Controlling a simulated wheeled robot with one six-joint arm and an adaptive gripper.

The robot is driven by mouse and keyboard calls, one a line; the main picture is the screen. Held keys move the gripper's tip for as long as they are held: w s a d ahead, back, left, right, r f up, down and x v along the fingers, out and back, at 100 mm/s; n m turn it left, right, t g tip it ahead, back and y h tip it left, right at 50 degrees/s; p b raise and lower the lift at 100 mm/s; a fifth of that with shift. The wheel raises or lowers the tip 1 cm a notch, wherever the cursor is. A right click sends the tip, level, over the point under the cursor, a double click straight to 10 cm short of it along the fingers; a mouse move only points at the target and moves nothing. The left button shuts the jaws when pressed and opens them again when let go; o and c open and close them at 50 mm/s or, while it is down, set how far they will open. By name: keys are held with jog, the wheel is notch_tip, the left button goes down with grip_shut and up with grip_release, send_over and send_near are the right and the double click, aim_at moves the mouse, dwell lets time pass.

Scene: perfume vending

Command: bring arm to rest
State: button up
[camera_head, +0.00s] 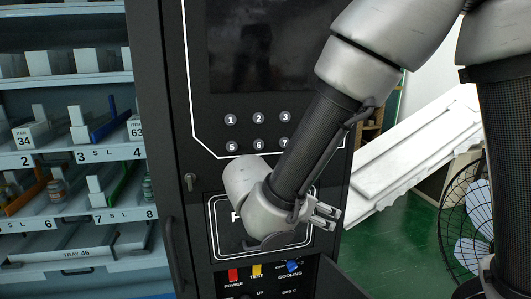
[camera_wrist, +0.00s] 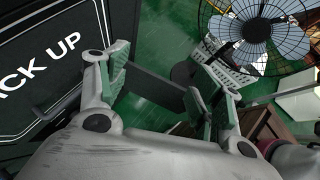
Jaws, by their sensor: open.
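My gripper (camera_head: 324,215) is in front of the lower right of the black vending machine panel in the head view, beside the pick-up flap. In the wrist view my gripper (camera_wrist: 160,85) has its two fingers spread apart with nothing between them. My arm comes down from the upper right across the panel. It covers part of the screen and the right side of the buttons. The pick-up flap (camera_head: 227,238) is partly hidden behind my wrist. In the wrist view the flap (camera_wrist: 45,65) shows the letters "ICK UP" at the left.
Shelves (camera_head: 70,165) with numbered slots and small boxes stand at the left. Numbered buttons (camera_head: 258,118) sit below the dark screen (camera_head: 255,50). A black wire fan (camera_head: 466,215) stands at the right, and shows in the wrist view (camera_wrist: 256,30). Green floor (camera_head: 385,245) lies open between.

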jog(key=s+d+r+m+g+y, duration=0.1)
jog(key=s+d+r+m+y, duration=0.1)
jog(key=d+m, duration=0.6)
jog(key=s+d+r+m+y, duration=0.3)
jog(key=s+d+r+m, duration=0.1)
jog(key=s+d+m, duration=0.3)
jog(key=s+d+r+m+g+y, duration=0.1)
jog(key=s+d+r+m+y, duration=0.2)
jog(key=d+m, duration=0.6)
jog(key=shift+s+d+r+m+g, duration=0.35)
jog(key=shift+s+r+m, duration=0.25)
jog(key=shift+s+m, duration=0.45)
jog(key=shift+w, duration=0.15)
